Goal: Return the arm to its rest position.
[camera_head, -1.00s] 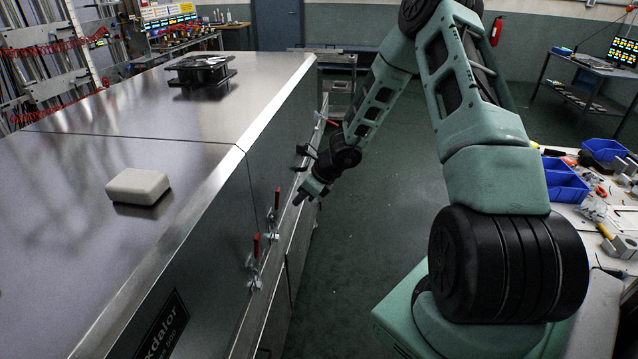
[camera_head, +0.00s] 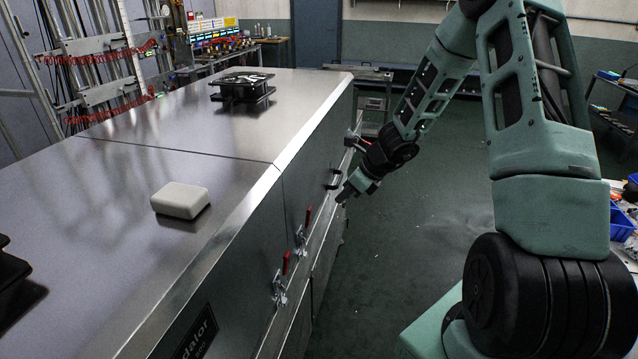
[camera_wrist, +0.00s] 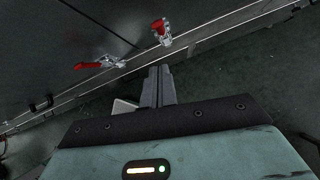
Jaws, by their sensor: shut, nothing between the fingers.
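My arm reaches out in the head view, bent down toward the side of the metal dryer (camera_head: 150,165). My gripper (camera_head: 342,198) is beside the dryer's side wall, near its lower ledge, and looks empty. In the wrist view my gripper (camera_wrist: 158,75) is shut, its fingers together and pointing toward the dryer's side. Whether the fingertips touch the dryer cannot be told.
Red-handled toggle clamps (camera_head: 283,272) stick out of the dryer's side; they show in the wrist view (camera_wrist: 161,32) close ahead of the fingers. A white block (camera_head: 180,200) and a black fan (camera_head: 242,88) lie on top. The floor (camera_head: 420,250) to the right is clear.

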